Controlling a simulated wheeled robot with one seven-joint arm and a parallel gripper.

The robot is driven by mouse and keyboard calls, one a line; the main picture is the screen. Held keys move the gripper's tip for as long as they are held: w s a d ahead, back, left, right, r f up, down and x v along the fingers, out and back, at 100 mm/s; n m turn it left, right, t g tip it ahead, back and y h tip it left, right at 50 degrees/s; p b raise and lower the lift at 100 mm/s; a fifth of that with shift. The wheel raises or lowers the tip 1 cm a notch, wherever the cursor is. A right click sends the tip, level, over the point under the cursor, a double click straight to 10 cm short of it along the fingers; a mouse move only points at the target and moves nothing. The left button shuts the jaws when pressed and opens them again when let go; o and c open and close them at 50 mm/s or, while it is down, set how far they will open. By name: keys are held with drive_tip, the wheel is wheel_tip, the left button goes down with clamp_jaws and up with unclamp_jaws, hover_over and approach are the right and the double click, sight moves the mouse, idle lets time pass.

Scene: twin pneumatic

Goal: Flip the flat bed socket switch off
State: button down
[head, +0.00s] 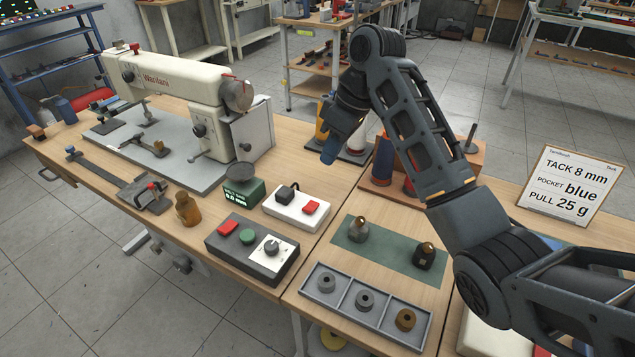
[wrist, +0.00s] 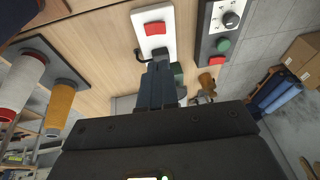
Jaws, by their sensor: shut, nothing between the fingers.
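A white socket box (head: 287,213) with a red rocker switch (head: 311,207) and a black plug (head: 288,192) sits on the wooden table, right of the sewing machine. My gripper (head: 328,155) is above and beyond it, pointing down, with no contact visible. In the wrist view, my shut, empty fingers (wrist: 161,80) point toward the box (wrist: 142,19). Its red switch (wrist: 155,28) lies beyond the fingertips, and the plug (wrist: 139,55) is partly hidden. I cannot tell which way the rocker is tipped.
A dark control box (head: 235,252) with red and green buttons and a knob stands beside the socket. Thread spools (wrist: 60,103) stand near my gripper. A three-part tray (head: 340,300) is in front.

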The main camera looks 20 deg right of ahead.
sight(309, 210)
drive_tip(key=x, duration=0.4)
drive_tip(key=p+x, duration=0.1)
drive_tip(key=x, duration=0.3)
drive_tip(key=s+x, duration=0.1)
drive_tip(key=x, duration=0.3)
drive_tip(key=shift+a+f, duration=0.15)
drive_tip(key=shift+f, duration=0.05)
drive_tip(key=shift+s+a+f, duration=0.1)
drive_tip(key=shift+f, duration=0.45)
